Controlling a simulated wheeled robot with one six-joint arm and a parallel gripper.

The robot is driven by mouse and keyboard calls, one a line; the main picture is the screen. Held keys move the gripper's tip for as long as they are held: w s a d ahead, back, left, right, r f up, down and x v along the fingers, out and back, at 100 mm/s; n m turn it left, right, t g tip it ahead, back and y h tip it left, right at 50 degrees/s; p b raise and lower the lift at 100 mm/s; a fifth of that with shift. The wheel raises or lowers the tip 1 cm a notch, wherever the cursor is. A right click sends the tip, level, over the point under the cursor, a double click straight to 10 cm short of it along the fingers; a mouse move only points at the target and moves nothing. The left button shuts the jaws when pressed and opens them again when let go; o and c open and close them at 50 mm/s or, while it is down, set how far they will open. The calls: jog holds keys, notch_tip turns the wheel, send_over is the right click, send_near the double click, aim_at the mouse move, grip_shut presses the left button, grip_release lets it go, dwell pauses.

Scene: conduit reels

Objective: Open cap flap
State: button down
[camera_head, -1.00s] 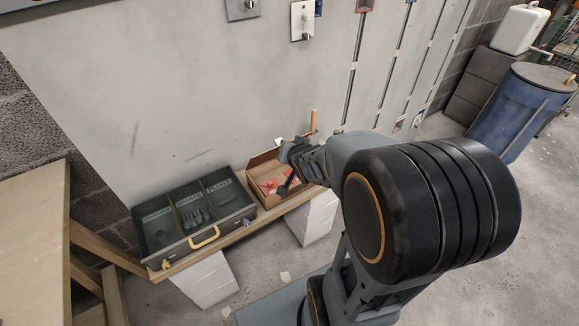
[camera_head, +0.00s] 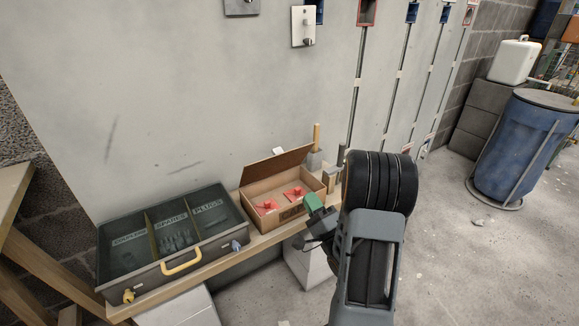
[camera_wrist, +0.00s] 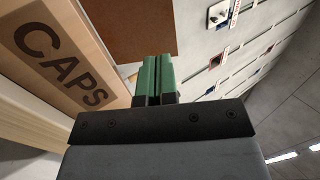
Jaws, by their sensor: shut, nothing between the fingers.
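The cardboard caps box (camera_head: 300,207) stands on the wooden shelf, its front lettered CAPS. Its brown flap (camera_head: 275,166) stands raised along the back edge, so the box is open at the top. Red caps (camera_head: 293,194) lie inside. My gripper (camera_head: 312,201), with green fingers, is at the box's front right corner, partly covering the lettering. In the wrist view the closed fingers (camera_wrist: 155,78) are empty, with the lettered box wall (camera_wrist: 60,55) to their left. A brown panel, apparently the flap (camera_wrist: 125,25), shows beyond them. I cannot tell whether the fingers touch the box.
A grey divided case (camera_head: 175,245) with a yellow handle stands left of the box on the shelf (camera_head: 230,245). Small upright items (camera_head: 316,150) stand behind the box's right end. The grey wall panel (camera_head: 180,120) rises behind. Open floor lies to the right.

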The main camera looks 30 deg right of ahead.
aim_at(286, 156)
jog(key=b+x, duration=0.1)
jog(key=x, duration=1.1)
jog(key=shift+w+r, duration=0.2)
jog(key=shift+w, duration=0.1)
